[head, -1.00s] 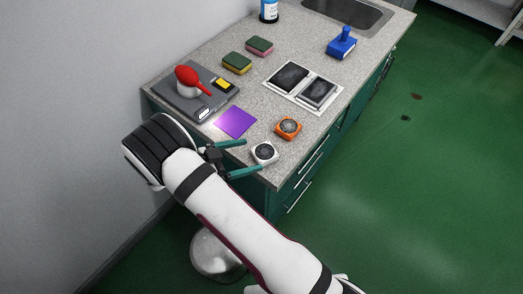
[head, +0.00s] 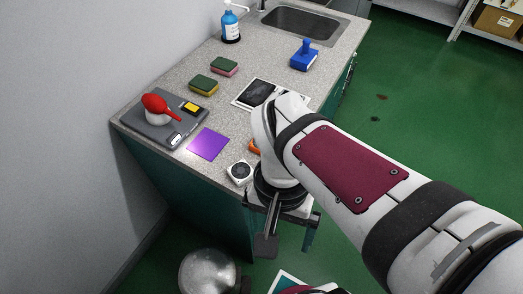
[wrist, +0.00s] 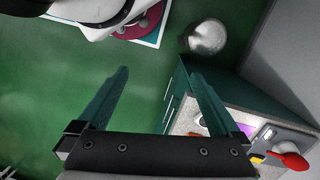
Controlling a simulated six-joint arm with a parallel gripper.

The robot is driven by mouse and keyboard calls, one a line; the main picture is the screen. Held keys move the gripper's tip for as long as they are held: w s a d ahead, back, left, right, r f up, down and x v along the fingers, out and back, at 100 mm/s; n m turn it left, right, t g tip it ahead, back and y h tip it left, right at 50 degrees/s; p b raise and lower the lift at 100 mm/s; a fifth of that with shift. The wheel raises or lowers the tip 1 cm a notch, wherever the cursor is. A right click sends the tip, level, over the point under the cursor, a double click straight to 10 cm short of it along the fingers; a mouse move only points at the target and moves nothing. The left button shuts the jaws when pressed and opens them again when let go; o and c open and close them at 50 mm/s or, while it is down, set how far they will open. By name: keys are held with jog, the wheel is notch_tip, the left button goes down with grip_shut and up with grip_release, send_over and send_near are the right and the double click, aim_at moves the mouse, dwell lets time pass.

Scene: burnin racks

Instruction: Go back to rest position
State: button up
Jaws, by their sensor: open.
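My gripper (head: 287,238) is open and empty. In the head view it hangs beyond the counter's front edge, pointing down, apart from everything on the counter.
A grey scale (head: 183,140) bears a red-topped object (head: 158,104). Two sponges (head: 203,86) (head: 224,67), a blue-handled tool (head: 304,55), a bottle (head: 230,25) and a sink (head: 300,22) are farther back. A shiny round bin (head: 207,273) stands on the floor. Open floor lies right.

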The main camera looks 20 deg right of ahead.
jog(key=shift+s+a+n+t+y, duration=0.35)
jog(key=shift+s+y, duration=0.05)
jog(key=shift+s, duration=0.15)
jog(key=shift+s+a+n+t+y, duration=0.3)
jog(key=shift+s+n+t+y, duration=0.1)
jog(key=shift+s, duration=0.1)
dwell(0.4)
